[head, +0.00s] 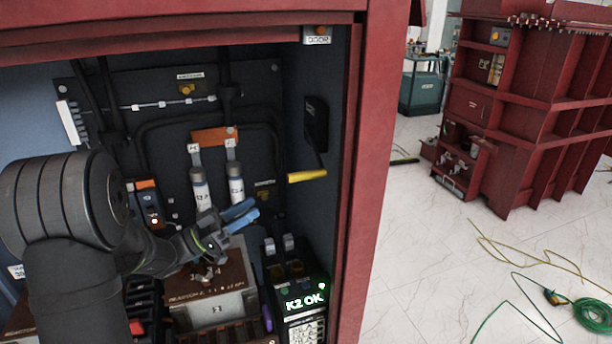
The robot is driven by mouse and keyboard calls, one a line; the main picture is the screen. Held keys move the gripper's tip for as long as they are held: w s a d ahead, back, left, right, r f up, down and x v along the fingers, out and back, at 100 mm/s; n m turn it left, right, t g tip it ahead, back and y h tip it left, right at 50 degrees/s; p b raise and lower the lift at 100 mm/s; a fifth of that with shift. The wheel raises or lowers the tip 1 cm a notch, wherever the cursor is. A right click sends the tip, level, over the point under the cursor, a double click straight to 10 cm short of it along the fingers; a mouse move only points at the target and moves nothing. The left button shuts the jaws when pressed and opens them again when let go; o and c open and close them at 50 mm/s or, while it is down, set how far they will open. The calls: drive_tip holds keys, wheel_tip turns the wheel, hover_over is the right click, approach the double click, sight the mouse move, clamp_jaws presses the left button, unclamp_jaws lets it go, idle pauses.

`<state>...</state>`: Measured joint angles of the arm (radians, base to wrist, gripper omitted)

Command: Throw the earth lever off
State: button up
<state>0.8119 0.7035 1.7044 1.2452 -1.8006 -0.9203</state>
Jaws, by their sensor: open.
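A lever with a yellow grip (307,176) sticks out from a black plate (316,125) on the cabinet's right inner wall. It looks like the earth lever, but I cannot read a label on it. Its dark arm runs down from the plate and the yellow grip lies nearly level. My gripper (243,213) has blue fingertips, is open and empty, and points right. It is left of and below the yellow grip, apart from it. My arm hides part of the cabinet's left side.
The red cabinet frame (366,200) bounds the opening on the right. Two white-grey fuse-like cylinders (236,185) stand behind my gripper. A block (210,295) and a device showing "K2 OK" (303,300) sit below. Outside, a red cabinet (520,110) and cables lie on the floor.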

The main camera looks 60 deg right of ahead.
sight(306, 175)
drive_tip(key=x, duration=1.5)
drive_tip(key=shift+s+d+r, duration=0.2)
drive_tip(key=shift+d, duration=0.15)
clamp_jaws()
